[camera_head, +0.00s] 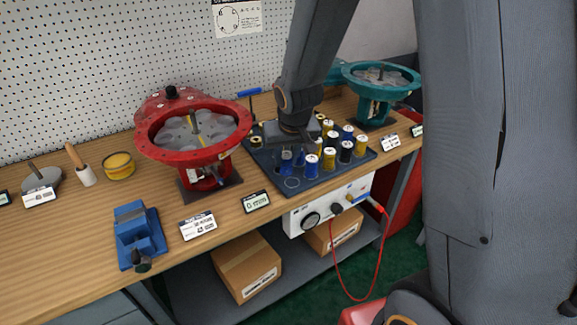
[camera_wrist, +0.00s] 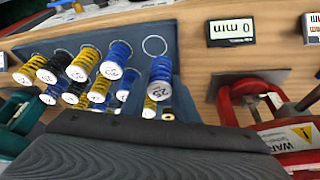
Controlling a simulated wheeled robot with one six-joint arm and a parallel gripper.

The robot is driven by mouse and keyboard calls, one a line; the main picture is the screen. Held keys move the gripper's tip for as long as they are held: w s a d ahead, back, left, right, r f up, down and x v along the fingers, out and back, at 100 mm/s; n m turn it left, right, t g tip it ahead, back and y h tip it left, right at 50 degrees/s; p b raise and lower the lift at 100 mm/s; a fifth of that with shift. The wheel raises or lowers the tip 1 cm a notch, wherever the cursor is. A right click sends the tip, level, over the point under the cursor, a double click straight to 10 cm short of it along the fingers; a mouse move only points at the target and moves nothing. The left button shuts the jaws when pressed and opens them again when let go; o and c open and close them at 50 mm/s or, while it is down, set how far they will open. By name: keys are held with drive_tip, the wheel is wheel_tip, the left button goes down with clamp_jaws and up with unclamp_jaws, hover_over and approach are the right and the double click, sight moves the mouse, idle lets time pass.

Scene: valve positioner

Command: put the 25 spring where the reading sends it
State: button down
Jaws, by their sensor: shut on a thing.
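The blue 25 spring (camera_wrist: 160,72), with a white cap reading 25, stands between the fingers of my gripper (camera_wrist: 160,100) in the wrist view. In the head view my gripper (camera_head: 289,160) is low over the front left of the dark spring tray (camera_head: 330,183), shut on a blue spring. Whether the spring's foot touches the tray cannot be told. A small display reading "0 min" (camera_head: 256,202) stands at the bench's front edge; it also shows in the wrist view (camera_wrist: 231,32). The red open actuator (camera_head: 190,160) is left of the tray, the teal actuator (camera_head: 378,100) behind right.
Several blue, yellow and black springs (camera_head: 330,155) stand close by on the tray. An empty ring mark (camera_head: 291,182) lies in front of my gripper. A blue vise (camera_head: 138,232), a card (camera_head: 198,223) and a yellow tin (camera_head: 119,165) are at left. A white instrument box (camera_head: 325,208) hangs below the edge.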

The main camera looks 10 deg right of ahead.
sight(286, 167)
drive_tip(key=shift+f+b, duration=0.8)
drive_tip(key=shift+f, duration=1.1)
drive_tip(key=shift+f, duration=0.15)
drive_tip(key=c, duration=1.4)
unclamp_jaws()
